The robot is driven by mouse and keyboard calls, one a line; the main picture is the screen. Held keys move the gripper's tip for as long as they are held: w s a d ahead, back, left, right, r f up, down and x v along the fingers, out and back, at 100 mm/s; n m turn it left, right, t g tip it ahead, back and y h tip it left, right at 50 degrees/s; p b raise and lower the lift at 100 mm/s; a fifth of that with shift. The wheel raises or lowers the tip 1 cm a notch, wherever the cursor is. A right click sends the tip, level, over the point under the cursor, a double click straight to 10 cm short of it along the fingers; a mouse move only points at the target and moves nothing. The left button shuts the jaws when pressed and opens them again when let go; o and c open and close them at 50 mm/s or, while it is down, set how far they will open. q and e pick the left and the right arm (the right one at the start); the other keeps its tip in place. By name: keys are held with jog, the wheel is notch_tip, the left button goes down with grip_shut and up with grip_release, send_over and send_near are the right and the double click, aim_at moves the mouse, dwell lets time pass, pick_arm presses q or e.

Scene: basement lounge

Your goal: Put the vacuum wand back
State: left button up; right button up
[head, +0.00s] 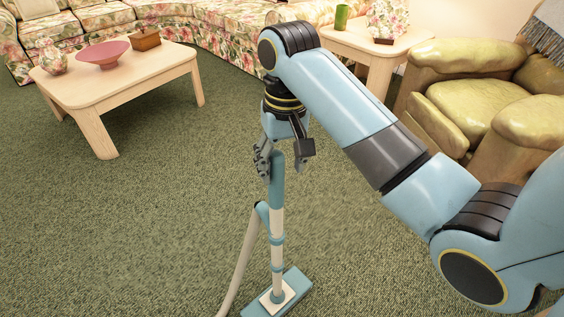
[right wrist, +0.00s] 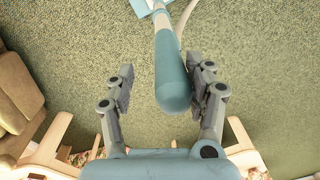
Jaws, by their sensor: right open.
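The vacuum wand (head: 277,215) stands upright on the green carpet, blue at the top and cream and blue below, with its flat blue floor head (head: 278,296) on the carpet. A pale hose (head: 243,262) runs down from its side. My right gripper (head: 278,160) is open at the top of the wand. In the right wrist view, the wand's rounded blue end (right wrist: 173,92) lies between the open fingers (right wrist: 162,88), close to one finger and apart from the other. I cannot tell whether it touches the nearer finger. My left gripper is not in view. No holder for the wand shows.
A low wooden coffee table (head: 125,88) with a pink bowl (head: 103,53) stands at the left. A side table (head: 366,45) and a green armchair (head: 470,100) stand at the right. A floral sofa (head: 215,30) lines the back. Open carpet (head: 130,220) surrounds the wand.

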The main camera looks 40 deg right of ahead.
jog(key=shift+r, duration=0.1)
dwell(0.3)
notch_tip(320, 180, up, 7)
jog(key=p, duration=0.3)
jog(key=shift+d+r, duration=0.1)
jog(key=shift+d, duration=0.05)
notch_tip(320, 180, up, 4)
jog(key=p, duration=0.4)
jog(key=shift+s, duration=0.1)
jog(key=shift+r+p, duration=0.4)
jog(key=shift+p, duration=0.2)
jog(key=shift+d, duration=0.1)
